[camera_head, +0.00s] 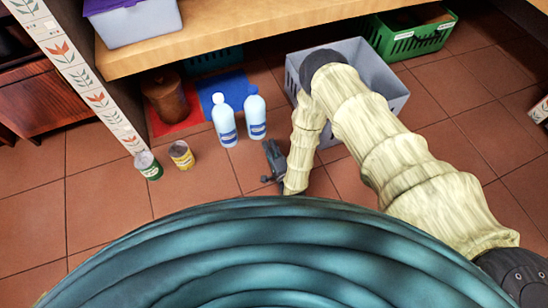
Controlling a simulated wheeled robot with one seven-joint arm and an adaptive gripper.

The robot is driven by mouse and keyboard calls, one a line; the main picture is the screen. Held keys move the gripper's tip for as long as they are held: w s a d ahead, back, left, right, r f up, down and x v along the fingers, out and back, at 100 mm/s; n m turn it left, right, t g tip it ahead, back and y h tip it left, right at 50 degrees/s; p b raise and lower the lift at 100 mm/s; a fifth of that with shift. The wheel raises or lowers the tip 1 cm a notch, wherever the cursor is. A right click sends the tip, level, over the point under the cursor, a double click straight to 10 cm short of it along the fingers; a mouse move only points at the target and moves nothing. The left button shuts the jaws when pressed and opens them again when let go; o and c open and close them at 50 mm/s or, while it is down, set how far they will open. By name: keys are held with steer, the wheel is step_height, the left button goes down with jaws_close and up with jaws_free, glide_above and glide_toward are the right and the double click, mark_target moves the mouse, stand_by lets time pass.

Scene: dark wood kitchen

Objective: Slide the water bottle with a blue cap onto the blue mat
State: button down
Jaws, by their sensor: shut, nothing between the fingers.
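A red mat (187,128) with a brown pot (166,104) lies left of the blue mat. Two cans, one green-and-white (148,166) and one yellow (181,155), stand front left. A grey crate (378,64) stands right, a green crate (425,38) beyond. A wooden shelf (245,30) overhangs.

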mark_target(263, 132)
steer(key=shift+b+x, duration=1.05)
steer(key=shift+x, duration=1.15)
